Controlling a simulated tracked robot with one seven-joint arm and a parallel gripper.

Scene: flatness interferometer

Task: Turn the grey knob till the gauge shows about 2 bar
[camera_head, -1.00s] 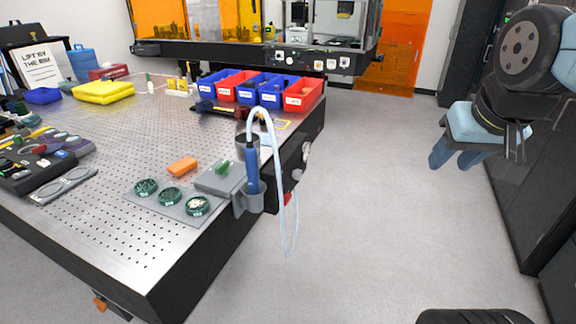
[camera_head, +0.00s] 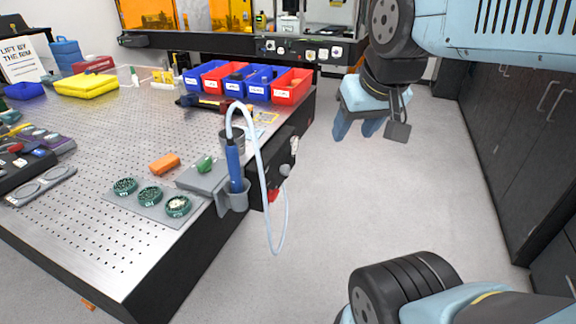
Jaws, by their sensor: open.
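The grey knob (camera_head: 285,170) sticks out from the dark side panel of the optical table, below the tabletop edge. A small round gauge (camera_head: 294,145) sits just above it, seen nearly edge-on. Its needle and reading are too small to tell.
A pale blue hose (camera_head: 264,190) loops from a blue hand tool (camera_head: 235,165) in a grey holder and hangs just left of the knob. A red part (camera_head: 274,195) is below the knob. Red and blue bins (camera_head: 292,87) stand on the table. The aisle floor (camera_head: 400,190) is clear.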

